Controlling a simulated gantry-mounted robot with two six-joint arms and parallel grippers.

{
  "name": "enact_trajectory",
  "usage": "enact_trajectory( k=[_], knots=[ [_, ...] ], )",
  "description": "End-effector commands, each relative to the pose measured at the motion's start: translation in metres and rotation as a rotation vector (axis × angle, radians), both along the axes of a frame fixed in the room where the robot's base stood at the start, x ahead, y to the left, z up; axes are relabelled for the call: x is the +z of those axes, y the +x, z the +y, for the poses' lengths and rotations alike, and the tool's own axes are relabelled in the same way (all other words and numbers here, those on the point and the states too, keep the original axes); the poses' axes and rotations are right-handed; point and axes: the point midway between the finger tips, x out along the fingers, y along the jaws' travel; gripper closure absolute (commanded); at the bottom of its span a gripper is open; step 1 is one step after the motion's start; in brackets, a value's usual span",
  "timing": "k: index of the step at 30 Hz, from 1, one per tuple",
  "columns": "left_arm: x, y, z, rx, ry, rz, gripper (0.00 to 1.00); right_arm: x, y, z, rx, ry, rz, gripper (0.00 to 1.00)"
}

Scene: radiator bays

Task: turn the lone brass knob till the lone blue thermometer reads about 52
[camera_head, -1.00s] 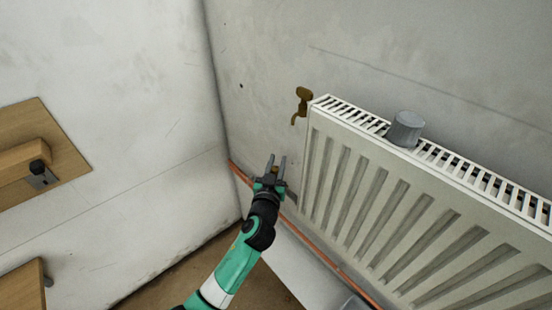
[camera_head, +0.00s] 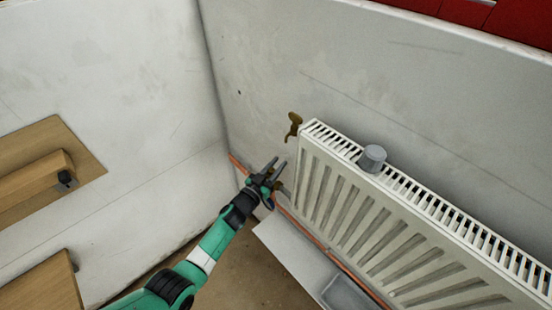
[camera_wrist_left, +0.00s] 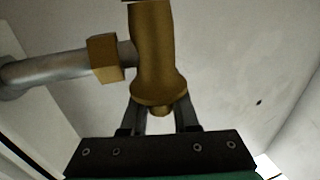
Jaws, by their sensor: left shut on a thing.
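A brass valve with a knob (camera_wrist_left: 158,60) fills the upper middle of the left wrist view, with a flared collar and a small stub at its lower end. A bit of brass also shows beside my gripper in the head view (camera_head: 278,186), at the radiator's lower left. My left gripper (camera_head: 277,165) is shut on the brass piece; its fingers (camera_wrist_left: 160,106) lie on either side of the stub, and the exact contact is partly hidden. I see no blue thermometer in these frames. My right gripper is not in view.
A white radiator (camera_head: 390,225) stands along the wall, with a grey cylinder (camera_head: 373,158) on top. A brass fitting (camera_head: 294,126) is at its upper left corner. A copper pipe (camera_head: 310,232) runs low along the wall. A wooden panel (camera_head: 40,170) is at the left.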

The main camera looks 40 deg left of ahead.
Motion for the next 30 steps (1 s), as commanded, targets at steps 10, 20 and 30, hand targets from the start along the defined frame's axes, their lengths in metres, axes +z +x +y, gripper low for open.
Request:
enact_trajectory(
  k=[10, 20, 30],
  knots=[
    [0.001, 0.0, -0.003, -0.141, 0.0, 0.004, 1.0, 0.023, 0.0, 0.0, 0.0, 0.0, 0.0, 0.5],
    [-0.001, 0.0, -0.006, -0.228, -0.001, 0.004, 1.0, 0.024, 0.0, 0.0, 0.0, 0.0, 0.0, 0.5],
    [-0.002, 0.0, -0.007, -0.241, 0.001, 0.004, 1.0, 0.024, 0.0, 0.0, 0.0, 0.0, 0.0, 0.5]
  ],
)
